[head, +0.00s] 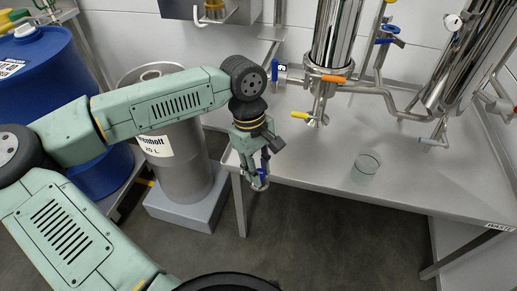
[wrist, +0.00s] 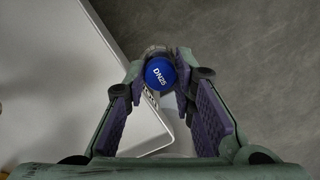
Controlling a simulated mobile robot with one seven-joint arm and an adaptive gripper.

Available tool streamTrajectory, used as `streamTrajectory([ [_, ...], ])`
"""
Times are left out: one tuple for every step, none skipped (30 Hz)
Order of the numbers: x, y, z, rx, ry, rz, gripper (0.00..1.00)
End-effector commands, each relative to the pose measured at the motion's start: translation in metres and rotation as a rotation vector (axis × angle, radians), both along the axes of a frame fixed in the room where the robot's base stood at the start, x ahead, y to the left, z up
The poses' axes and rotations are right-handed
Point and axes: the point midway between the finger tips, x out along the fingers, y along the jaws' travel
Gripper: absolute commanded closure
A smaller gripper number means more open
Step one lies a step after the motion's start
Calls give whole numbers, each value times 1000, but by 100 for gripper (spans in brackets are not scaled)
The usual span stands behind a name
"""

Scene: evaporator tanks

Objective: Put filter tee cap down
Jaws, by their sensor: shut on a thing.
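My gripper (head: 262,180) is shut on the filter tee cap, at the left front corner of the steel table. The cap (wrist: 160,73) shows in the wrist view as a round blue disc marked "DN25" between the fingertips (wrist: 160,88), with greyish metal just behind it. In the head view only a small blue part of it shows between the fingers. The cap appears held above or just off the table's edge; its exact height is hard to tell.
The steel table (head: 310,160) has clear room around a glass beaker (head: 366,166). A steel vessel (head: 175,150) and blue drum (head: 45,75) stand left. Floor lies below the table edge.

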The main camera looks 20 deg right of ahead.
Motion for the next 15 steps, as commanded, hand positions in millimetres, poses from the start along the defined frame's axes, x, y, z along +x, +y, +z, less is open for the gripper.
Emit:
streamTrajectory([
  [-5, 0, -1, -2, -2, 3, 100],
  [-7, -1, 2, -2, -2, 8, 100],
  [-7, -2, 4, -2, -1, 12, 100],
  [-5, -3, 5, -2, 0, 13, 100],
  [-1, -5, 6, -2, 1, 14, 100],
  [6, -8, 6, -2, 1, 15, 100],
  [12, -11, 6, -2, 1, 14, 100],
  [19, -14, 6, -2, 1, 15, 100],
  [29, -19, 5, -3, 2, 14, 100],
  [37, -22, 4, -2, 2, 15, 100],
  [44, -25, 4, -2, 2, 15, 100],
  [55, -29, 2, -2, 1, 14, 100],
  [62, -32, 1, -2, 1, 15, 100],
  [70, -36, 1, -2, 1, 14, 100],
  [80, -40, 0, -3, 2, 16, 100],
])
